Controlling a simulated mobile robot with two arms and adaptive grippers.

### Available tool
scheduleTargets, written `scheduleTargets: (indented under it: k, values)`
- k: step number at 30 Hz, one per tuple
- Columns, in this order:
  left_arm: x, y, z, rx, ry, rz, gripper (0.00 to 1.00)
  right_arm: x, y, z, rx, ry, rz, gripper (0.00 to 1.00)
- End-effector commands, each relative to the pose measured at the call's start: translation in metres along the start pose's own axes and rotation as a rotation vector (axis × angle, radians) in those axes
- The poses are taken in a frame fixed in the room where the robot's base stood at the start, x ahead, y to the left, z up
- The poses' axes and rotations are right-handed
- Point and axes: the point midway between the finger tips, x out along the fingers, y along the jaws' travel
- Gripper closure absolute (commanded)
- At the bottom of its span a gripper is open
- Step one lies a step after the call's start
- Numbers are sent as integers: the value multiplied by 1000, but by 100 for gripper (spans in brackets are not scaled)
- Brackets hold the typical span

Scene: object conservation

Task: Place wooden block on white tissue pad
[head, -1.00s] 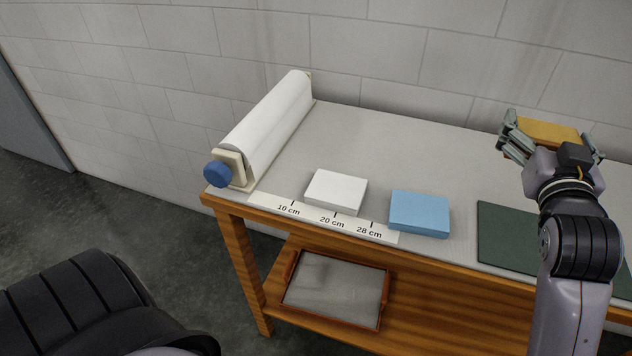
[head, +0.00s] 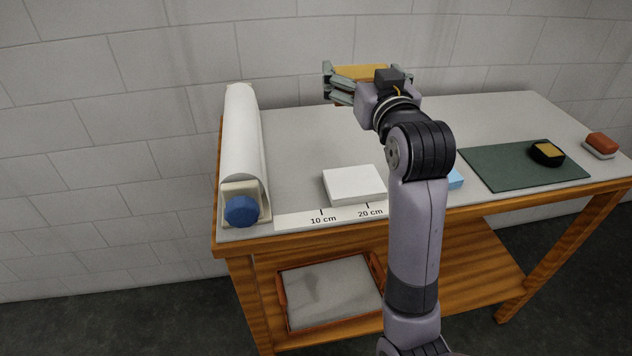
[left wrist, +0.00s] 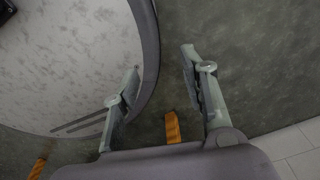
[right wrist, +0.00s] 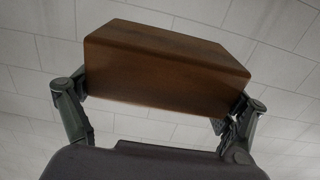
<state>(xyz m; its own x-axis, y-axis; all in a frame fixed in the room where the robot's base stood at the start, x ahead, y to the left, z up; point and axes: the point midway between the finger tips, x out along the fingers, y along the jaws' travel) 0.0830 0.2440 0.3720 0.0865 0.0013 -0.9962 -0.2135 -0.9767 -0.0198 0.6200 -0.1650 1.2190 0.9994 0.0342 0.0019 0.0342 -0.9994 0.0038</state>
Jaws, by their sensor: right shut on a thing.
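My right gripper (head: 368,88) is shut on the wooden block (head: 360,72) and holds it up above the back of the table. In the right wrist view the brown block (right wrist: 165,68) sits between both fingers, with only wall behind it. The white tissue pad (head: 354,184) lies flat on the table near its front edge, to the left of my right forearm and nearer than the gripper. Nothing lies on the pad. My left gripper (left wrist: 163,90) is open and empty, over the floor; it is not in the head view.
A white paper roll (head: 241,135) with a blue knob lies at the table's left end. A printed ruler strip (head: 290,220) runs along the front. A blue pad (head: 455,179) is mostly hidden behind my forearm. A green mat (head: 500,168) with a dark round item and a red-brown sponge are at right.

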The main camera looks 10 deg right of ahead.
Motion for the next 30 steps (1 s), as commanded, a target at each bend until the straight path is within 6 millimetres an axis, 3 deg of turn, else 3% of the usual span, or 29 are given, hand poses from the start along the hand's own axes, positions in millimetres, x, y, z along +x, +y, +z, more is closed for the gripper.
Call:
scheduleTargets:
  k: [9, 15, 30]
  values:
    - [5, 16, -12, 0, 18, 19, 60, -1, 1, 76, -1, -9, 1, 45]
    - [8, 14, -10, 1, 16, 16, 60, -1, 1, 127, 0, -8, 1, 45]
    - [11, 5, -4, -3, 7, 6, 60, -1, 1, 190, 0, -4, 2, 45]
